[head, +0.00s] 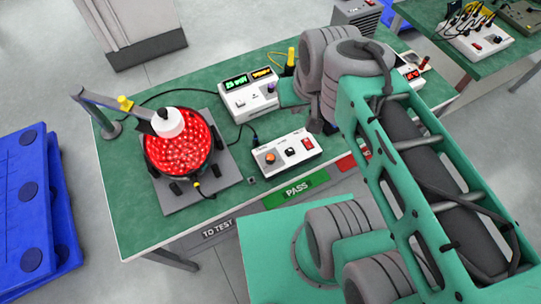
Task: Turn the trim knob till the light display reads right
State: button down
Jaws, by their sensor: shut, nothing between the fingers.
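A white control box (287,153) sits near the table's front edge, with an orange knob (270,157), a black knob (291,152) and a red switch (308,143). Its labels are too small to tell which knob is the trim knob. Behind it a white meter box (250,98) has a green lit readout (236,82) and an amber one (262,73); I cannot read them surely. At left a round lamp fixture (183,150) glows red under a white sensor head (167,122).
The fixture stands on a grey plate (222,178) on the green table (130,215). Cables cross the tabletop. PASS (297,189) and TO TEST (217,229) labels mark the front. Blue pallets (40,215) lie at left; another equipment table stands at upper right.

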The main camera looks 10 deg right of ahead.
aim_at(269, 158)
jog(key=z, duration=1.25)
jog(key=k, duration=1.2)
jog(key=u, duration=1.7)
jog(key=i, duration=0.5)
